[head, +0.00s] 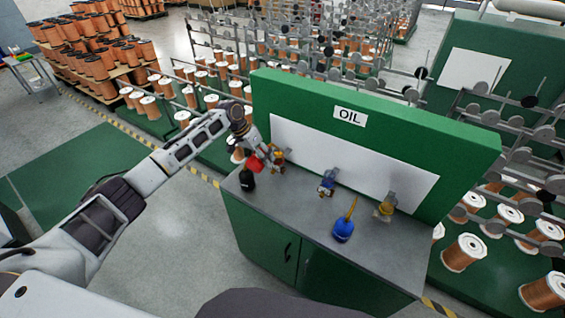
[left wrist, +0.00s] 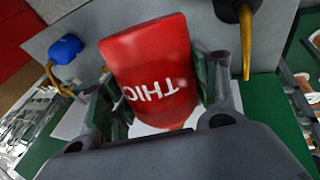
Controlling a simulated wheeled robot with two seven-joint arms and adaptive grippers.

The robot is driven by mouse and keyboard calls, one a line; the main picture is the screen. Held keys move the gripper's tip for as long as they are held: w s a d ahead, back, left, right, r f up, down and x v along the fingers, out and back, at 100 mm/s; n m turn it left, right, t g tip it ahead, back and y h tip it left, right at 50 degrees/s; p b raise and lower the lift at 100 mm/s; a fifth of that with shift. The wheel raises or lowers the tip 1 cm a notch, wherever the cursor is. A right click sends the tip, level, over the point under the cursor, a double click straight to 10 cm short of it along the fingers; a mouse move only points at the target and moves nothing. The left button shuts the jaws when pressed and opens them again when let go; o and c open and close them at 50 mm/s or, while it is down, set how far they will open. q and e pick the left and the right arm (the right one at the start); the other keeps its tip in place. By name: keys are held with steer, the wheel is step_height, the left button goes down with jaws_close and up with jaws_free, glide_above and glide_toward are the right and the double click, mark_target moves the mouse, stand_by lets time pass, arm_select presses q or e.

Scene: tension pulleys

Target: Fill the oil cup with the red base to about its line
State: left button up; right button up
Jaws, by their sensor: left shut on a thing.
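My left gripper (head: 262,152) is shut on a red oil can (head: 256,163), held above the left end of the counter. In the left wrist view the red can (left wrist: 152,72) sits between the two fingers (left wrist: 165,100), with the letters "THIC" showing. An oil cup (head: 279,157) with yellow and reddish parts is on the panel right beside the gripper. It is partly hidden, and its oil level and line are too small to tell. My right gripper is not in view.
A black oil can (head: 247,182) stands on the counter (head: 290,215) just below the red can. A blue can (head: 343,230) with a yellow spout stands further right. A blue-based cup (head: 327,184) and a yellow-based cup (head: 385,209) are on the panel. The counter's front middle is clear.

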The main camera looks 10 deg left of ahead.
arm_select(q)
steer(key=shift+s+a+f+t, duration=0.1)
steer(key=shift+s+f+t, duration=0.15)
steer(key=shift+f+t, duration=0.55)
steer(key=shift+s+f+t+h+b, duration=0.1)
steer(key=shift+f+t+h+b, duration=0.35)
steer(key=shift+f+b, duration=0.25)
steer(key=shift+f+m, duration=0.2)
steer(key=shift+m, duration=0.1)
step_height(320, 180, down, 2)
steer(key=t+h+b, duration=0.1)
steer(key=t+b, duration=0.1)
steer(key=b, duration=0.2)
steer(key=shift+f+t, duration=0.1)
steer(key=shift+t, duration=0.25)
